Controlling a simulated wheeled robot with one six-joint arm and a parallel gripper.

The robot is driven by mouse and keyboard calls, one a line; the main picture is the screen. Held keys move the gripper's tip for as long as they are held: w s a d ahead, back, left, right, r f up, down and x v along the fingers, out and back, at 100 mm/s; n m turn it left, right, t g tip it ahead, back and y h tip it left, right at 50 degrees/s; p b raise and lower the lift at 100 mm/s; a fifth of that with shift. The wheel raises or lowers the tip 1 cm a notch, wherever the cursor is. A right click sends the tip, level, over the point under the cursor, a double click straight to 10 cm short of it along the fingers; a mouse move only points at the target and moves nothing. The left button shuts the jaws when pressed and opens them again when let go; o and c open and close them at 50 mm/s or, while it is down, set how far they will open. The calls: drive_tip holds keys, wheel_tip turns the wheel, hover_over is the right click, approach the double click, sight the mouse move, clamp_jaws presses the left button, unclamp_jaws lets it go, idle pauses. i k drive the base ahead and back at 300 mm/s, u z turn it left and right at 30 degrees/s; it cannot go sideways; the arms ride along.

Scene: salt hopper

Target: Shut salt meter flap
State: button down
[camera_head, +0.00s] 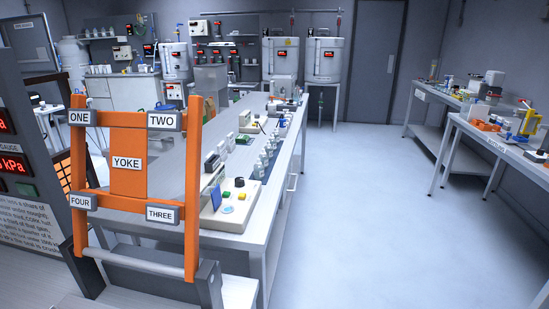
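I cannot make out a salt meter flap in this view. Two pale drum-shaped vessels stand at the back wall, a left one (281,58) and a right one (324,60). A smaller pale vessel (174,61) with a red display stands further left. Any flap on them is too small to tell, open or shut. My gripper is not in view.
An orange frame labelled YOKE (127,177) stands close at left, beside a dark panel (18,160) with red displays. A long bench (245,238) with small devices runs back from it. Benches (500,147) line the right. The floor (375,215) between is clear.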

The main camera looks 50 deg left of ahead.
sight(215, 194)
drive_tip(key=i, duration=2.7)
drive_tip(key=u, duration=4.3)
drive_tip(key=i, duration=1)
